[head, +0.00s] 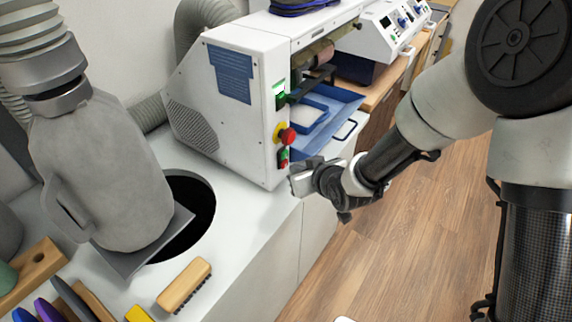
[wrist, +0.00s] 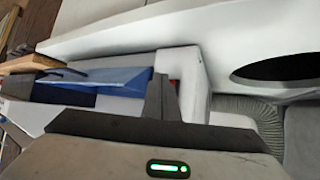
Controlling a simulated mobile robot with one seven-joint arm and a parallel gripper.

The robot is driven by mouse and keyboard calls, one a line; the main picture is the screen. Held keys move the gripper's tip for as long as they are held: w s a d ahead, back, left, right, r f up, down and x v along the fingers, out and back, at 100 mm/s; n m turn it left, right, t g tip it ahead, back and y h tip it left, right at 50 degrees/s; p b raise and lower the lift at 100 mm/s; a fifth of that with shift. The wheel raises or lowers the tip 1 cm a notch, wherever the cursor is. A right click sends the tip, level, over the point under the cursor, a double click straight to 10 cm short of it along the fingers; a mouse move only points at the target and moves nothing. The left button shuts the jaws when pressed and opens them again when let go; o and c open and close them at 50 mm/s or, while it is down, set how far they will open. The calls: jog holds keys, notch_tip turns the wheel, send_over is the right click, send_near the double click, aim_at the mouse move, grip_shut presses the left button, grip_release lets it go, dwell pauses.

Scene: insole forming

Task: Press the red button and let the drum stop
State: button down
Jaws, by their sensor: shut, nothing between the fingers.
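The white machine (head: 235,110) stands on the bench with its control side facing right. A red mushroom button (head: 288,137) on a yellow base sits on that side. Just below it is a small switch block (head: 283,158) with green and red parts. My gripper (head: 296,184) is shut and empty, just below and right of these controls, apparently apart from them. In the wrist view the shut fingers (wrist: 160,90) point at the machine, and a small red patch shows right beside them. A roller that may be the drum (head: 321,55) shows partly in the machine's opening.
A blue tray (head: 335,108) juts out under the opening, near my gripper. A wooden brush (head: 184,285) lies at the front. The floor at right is clear.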

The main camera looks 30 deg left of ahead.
jog(key=shift+d, duration=0.15)
jog(key=shift+s+d, duration=0.15)
jog(key=shift+d, duration=1.1)
jog(key=shift+s+d, duration=0.1)
jog(key=shift+d, duration=1.15)
jog(key=d+r+m+t+h+p, duration=0.1)
jog(key=d+r+m+h+p, duration=0.2)
jog(key=d+r, duration=0.8)
jog(key=d+r+m+h+p, duration=0.2)
jog(key=d+r+m+h, duration=0.15)
jog(key=d+r, duration=0.8)
jog(key=s+d+r+m+g+h+p, duration=0.1)
jog(key=s+d+r+m, duration=0.1)
jog(key=s+d, duration=0.4)
jog(key=s+d+r+m+h+p, duration=0.1)
jog(key=s+d+r, duration=0.3)
jog(key=s, duration=0.5)
jog(key=shift+s+d+r+m+g+p, duration=0.35)
jog(key=shift+d+m, duration=0.4)
jog(key=shift+d, duration=0.35)
